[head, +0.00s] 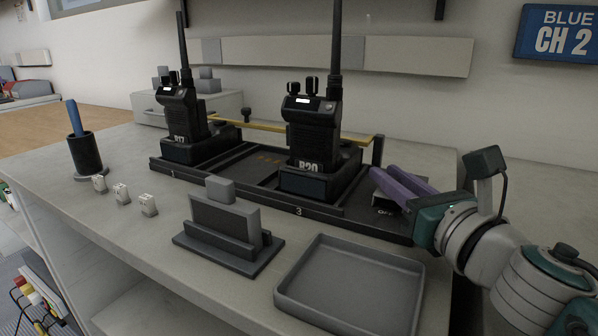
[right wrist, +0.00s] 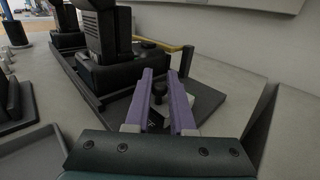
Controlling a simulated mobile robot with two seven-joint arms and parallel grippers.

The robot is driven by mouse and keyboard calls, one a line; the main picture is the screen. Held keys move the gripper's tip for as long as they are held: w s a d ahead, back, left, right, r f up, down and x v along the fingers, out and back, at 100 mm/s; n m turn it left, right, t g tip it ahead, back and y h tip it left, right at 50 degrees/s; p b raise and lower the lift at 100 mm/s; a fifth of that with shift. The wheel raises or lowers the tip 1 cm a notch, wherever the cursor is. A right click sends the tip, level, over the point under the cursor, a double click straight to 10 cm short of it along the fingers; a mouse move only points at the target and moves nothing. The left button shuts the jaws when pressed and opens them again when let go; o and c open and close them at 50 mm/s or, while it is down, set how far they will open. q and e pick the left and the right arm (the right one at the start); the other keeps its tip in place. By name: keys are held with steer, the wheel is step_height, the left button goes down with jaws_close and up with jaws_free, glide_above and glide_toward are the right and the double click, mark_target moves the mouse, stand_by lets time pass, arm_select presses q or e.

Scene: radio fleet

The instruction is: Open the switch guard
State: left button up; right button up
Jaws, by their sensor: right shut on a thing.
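The switch box (head: 384,211), with an OFF label, sits at the right end of the black charger bank. My right gripper (head: 388,182) has purple fingers and reaches over this box from the right. In the right wrist view my right gripper (right wrist: 162,76) is shut on a small dark part (right wrist: 158,91) between its fingers, which I take to be the switch guard. A pale face of the switch box (right wrist: 203,103) shows beside the right finger. The fingers hide much of the guard, so its exact angle cannot be told. My left gripper is not in view.
Radios R17 (head: 180,115) and R20 (head: 312,125) stand in the charger bank (head: 255,188). A yellow bar (head: 262,126) runs behind them. In front are a grey tray (head: 350,295), a grey stand (head: 228,235) and a cup (head: 86,153) holding a blue stick.

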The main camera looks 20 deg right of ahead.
jaws_close()
stand_by(0.9)
